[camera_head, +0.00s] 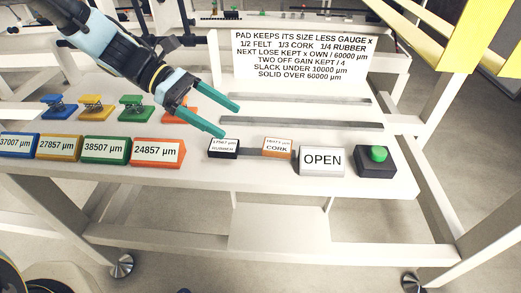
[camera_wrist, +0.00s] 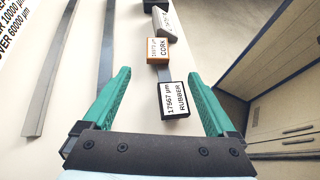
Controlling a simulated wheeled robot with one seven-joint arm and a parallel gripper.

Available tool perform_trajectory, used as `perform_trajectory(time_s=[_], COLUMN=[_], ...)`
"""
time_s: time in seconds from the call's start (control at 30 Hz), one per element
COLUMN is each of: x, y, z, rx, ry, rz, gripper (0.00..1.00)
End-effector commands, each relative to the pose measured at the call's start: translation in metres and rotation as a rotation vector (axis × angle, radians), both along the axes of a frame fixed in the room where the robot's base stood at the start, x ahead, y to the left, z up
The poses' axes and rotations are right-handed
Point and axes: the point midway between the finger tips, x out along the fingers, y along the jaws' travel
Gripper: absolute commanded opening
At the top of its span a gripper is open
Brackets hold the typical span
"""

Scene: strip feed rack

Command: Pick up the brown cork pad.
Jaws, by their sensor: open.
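The brown cork pad (camera_head: 277,148) is a small orange-brown block with a white label reading CORK. It sits on a grey strip on the white table, between the black rubber pad (camera_head: 223,148) and the OPEN block. In the wrist view the cork pad (camera_wrist: 159,51) lies beyond the rubber pad (camera_wrist: 174,99). My gripper (camera_head: 231,121) has teal fingers spread apart and empty, above the table and left of the cork pad. In the wrist view the fingers of my gripper (camera_wrist: 162,95) stand either side of the rubber pad, which is nearest; whether they are level with it cannot be told.
A grey OPEN block (camera_head: 322,160) and a black box with a green button (camera_head: 376,158) stand right of the pads. Labelled coloured blocks, including an orange one (camera_head: 158,153), line the left front edge. A text sign (camera_head: 301,55) stands behind two grey rails (camera_head: 302,124).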

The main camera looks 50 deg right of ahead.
Motion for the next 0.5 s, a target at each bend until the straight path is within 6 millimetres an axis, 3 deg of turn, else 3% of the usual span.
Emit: perform_trajectory(time_s=[0.3,0.5], x=[-0.035,-0.047], y=[-0.017,-0.023], z=[-0.018,-0.026], rx=[0.001,0.001], ry=[0.012,0.009], rz=[-0.002,-0.001], gripper=[0.92,0.92])
